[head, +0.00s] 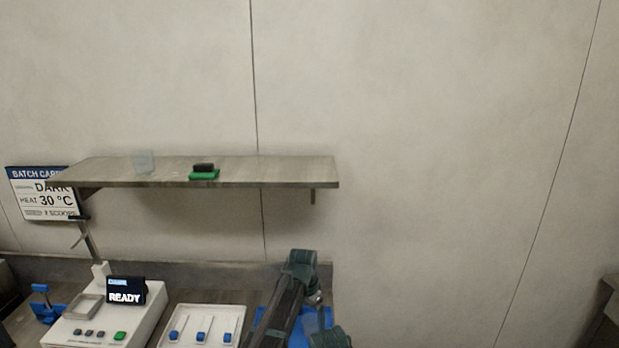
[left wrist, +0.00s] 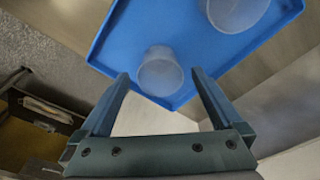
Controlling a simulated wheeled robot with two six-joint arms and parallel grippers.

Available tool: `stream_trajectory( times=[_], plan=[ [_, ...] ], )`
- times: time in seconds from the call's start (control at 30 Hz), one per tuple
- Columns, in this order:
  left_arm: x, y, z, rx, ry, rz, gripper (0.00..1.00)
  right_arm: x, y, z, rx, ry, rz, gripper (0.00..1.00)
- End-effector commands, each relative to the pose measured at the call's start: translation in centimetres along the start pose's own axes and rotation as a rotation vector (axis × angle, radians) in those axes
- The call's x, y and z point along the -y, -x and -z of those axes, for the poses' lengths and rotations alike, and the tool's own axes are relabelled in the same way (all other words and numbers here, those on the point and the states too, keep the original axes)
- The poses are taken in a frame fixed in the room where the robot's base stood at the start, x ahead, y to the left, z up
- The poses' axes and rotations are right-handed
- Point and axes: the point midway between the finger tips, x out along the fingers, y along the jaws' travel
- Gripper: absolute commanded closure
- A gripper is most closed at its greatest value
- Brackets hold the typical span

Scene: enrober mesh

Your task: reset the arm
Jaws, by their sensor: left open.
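My left arm rises at the bottom centre of the head view, in front of a blue tray (head: 265,314). My left gripper (left wrist: 160,74) is open in the left wrist view, with its two fingers spread apart and nothing held between them. Beyond the fingertips is the blue tray (left wrist: 130,40) with two translucent cups. One cup (left wrist: 160,72) shows between the fingertips, apparently beyond them. The other cup (left wrist: 236,10) is cut by the top edge. The left fingers are hard to make out in the head view. My right gripper is not in view.
A wooden shelf (head: 270,172) on the wall holds a clear cup (head: 144,161) and a green block with a dark top (head: 204,173). A batch card (head: 43,194) hangs left.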

Motion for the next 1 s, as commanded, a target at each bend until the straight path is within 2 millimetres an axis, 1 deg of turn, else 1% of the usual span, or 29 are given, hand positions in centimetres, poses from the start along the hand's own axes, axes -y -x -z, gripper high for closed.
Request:
stream_trajectory(
  times=[0.03, 0.1, 0.2, 0.3, 0.77, 0.87, 1.0],
  plan=[
    [0.0, -1.4, 0.0, 0.000, 0.000, 0.000, 0.00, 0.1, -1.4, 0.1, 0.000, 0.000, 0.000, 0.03],
    [0.0, -2.1, 0.0, 0.000, 0.000, 0.000, 0.00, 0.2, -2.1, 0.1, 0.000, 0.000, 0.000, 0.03],
    [0.0, -2.8, 0.0, 0.000, 0.000, 0.000, 0.00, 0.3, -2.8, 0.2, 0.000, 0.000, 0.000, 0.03],
    [0.0, -3.1, 0.0, 0.000, 0.000, 0.000, 0.00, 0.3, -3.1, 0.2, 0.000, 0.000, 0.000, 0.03],
    [0.0, -2.8, 0.0, 0.000, 0.000, 0.000, 0.00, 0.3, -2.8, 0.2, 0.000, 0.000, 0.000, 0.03],
    [0.0, -2.4, 0.0, 0.000, 0.000, 0.000, 0.00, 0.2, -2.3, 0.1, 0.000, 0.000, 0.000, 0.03],
    [0.0, -1.3, 0.0, 0.000, 0.000, 0.000, 0.00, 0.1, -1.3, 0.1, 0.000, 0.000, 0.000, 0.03]
  ],
)
